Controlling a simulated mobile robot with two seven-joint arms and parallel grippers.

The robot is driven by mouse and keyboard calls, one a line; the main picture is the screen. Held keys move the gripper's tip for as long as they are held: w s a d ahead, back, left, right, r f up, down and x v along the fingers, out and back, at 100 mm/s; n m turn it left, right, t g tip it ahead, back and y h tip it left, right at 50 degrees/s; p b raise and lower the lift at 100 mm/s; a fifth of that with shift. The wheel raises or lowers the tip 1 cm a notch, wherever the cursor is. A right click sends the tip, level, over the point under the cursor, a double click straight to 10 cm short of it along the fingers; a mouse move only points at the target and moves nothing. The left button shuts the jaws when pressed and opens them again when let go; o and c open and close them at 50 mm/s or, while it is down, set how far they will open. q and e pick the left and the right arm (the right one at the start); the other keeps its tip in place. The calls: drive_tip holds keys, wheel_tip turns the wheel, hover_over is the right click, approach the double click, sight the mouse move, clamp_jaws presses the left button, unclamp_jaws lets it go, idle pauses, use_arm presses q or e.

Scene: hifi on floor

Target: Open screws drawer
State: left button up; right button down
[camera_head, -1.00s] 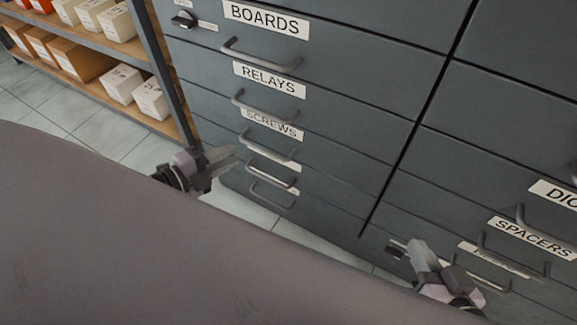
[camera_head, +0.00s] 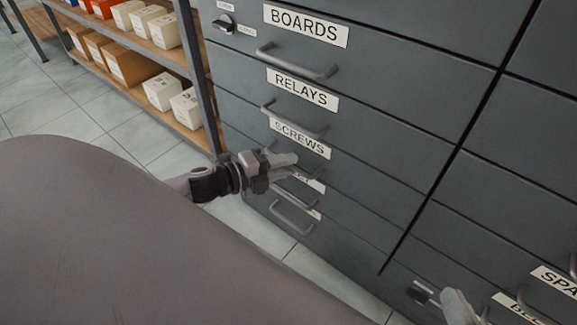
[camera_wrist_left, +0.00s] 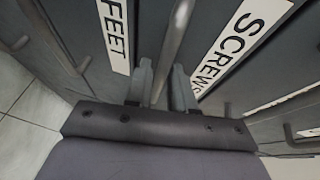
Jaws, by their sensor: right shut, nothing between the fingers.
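The screws drawer (camera_head: 345,168) is a grey, closed drawer front with a white SCREWS label (camera_head: 300,138); the label also shows in the left wrist view (camera_wrist_left: 240,40). Its grey bar handle (camera_wrist_left: 173,45) lies below the label and is mostly hidden by my left gripper in the head view. My left gripper (camera_head: 290,162) is at this handle. In the left wrist view its fingers (camera_wrist_left: 163,85) are apart, one on each side of the bar; contact cannot be told. My right gripper (camera_head: 456,302) is shut and empty at the bottom right, partly cut off.
The RELAYS drawer handle (camera_head: 293,121) sits just above, and a lower drawer handle (camera_head: 290,217) below. The FEET label (camera_wrist_left: 115,35) is beside the left fingers. A shelf rack (camera_head: 150,62) with boxes stands left. Tiled floor (camera_head: 90,120) is free.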

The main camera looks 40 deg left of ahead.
use_arm(q)
drive_tip(key=shift+w+d+f, duration=0.1)
drive_tip(key=shift+w+d, duration=0.15)
drive_tip(key=shift+w, duration=0.2)
drive_tip(key=shift+c, duration=0.3)
clamp_jaws()
drive_tip(key=shift+s, duration=0.1)
